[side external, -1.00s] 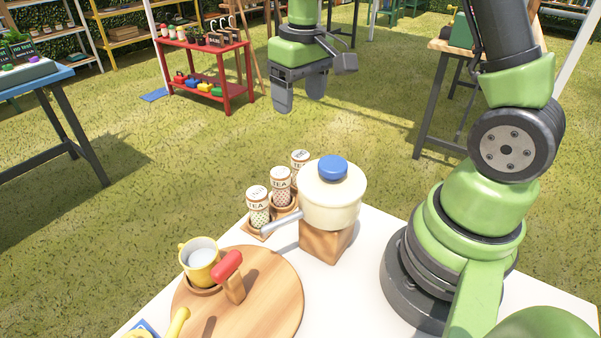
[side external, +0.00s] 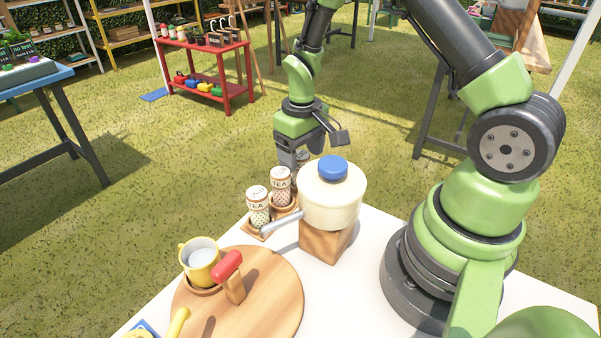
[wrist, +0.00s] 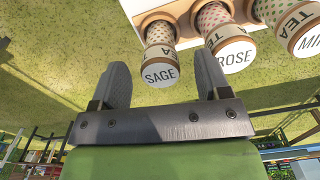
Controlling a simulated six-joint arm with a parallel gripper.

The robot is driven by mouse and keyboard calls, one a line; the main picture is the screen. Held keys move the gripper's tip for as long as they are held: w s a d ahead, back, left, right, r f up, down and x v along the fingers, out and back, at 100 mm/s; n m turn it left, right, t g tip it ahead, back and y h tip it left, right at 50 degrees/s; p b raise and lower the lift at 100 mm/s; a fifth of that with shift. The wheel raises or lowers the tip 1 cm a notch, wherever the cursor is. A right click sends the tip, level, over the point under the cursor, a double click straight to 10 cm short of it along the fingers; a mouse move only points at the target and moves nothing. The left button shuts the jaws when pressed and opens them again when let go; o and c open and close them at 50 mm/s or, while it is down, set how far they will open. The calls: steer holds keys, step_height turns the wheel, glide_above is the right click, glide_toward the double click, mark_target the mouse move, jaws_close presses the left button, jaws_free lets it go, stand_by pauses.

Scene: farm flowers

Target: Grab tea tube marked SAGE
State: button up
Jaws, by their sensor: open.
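The tea tube marked SAGE (wrist: 160,68) shows its lettered lid in the wrist view, at the left end of a row of tubes. My gripper (wrist: 163,75) is open, with one finger on each side of the SAGE tube in that picture. I cannot tell whether the fingers touch it or how deep they reach. In the side external view my gripper (side external: 297,166) is down at the far end of the row, behind the pot. The tube there (side external: 303,156) is mostly hidden by the gripper and pot.
The ROSE tube (wrist: 230,48) stands beside SAGE, then a tube whose label begins MI (wrist: 305,35). A cream pot (side external: 332,200) on a wooden block stands close to the row. A yellow mug (side external: 199,262) and a round board (side external: 270,300) are nearer the camera.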

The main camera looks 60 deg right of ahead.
steer(key=c, duration=1.3)
steer(key=shift+o, duration=0.2)
